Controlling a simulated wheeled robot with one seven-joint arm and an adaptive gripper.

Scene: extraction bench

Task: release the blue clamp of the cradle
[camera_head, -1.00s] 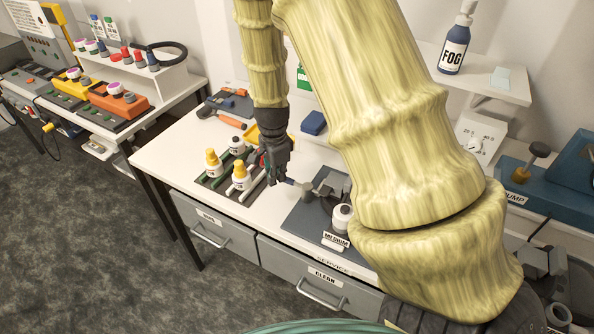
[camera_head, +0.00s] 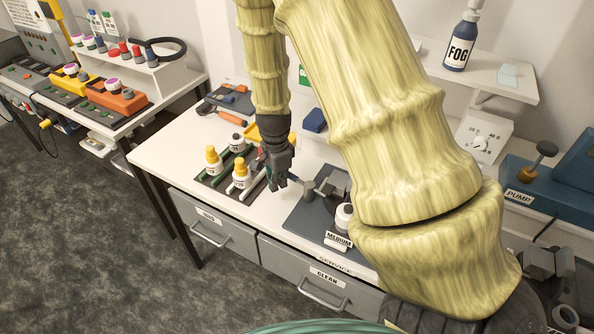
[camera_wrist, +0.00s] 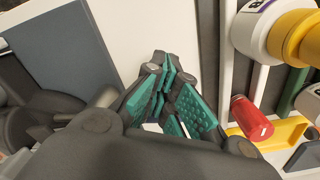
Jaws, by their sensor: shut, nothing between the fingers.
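The cradle appears to be the dark grey plate (camera_head: 300,222) labelled MEDIUM, at the bench's front edge. A grey upright block (camera_head: 308,189) and a white-capped bottle (camera_head: 343,216) stand on it. I cannot make out a blue clamp clearly in either view; it may be hidden by my gripper or arm. My gripper (camera_head: 279,187) points down just left of the grey block, near the plate's left edge. In the wrist view its teal-padded fingers (camera_wrist: 164,97) are shut and empty, with a blue-grey plate (camera_wrist: 70,50) to their left.
A rack of yellow-capped bottles (camera_head: 241,174) stands left of my gripper. A blue block (camera_head: 314,120) lies farther back. My arm covers much of the bench's right side.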

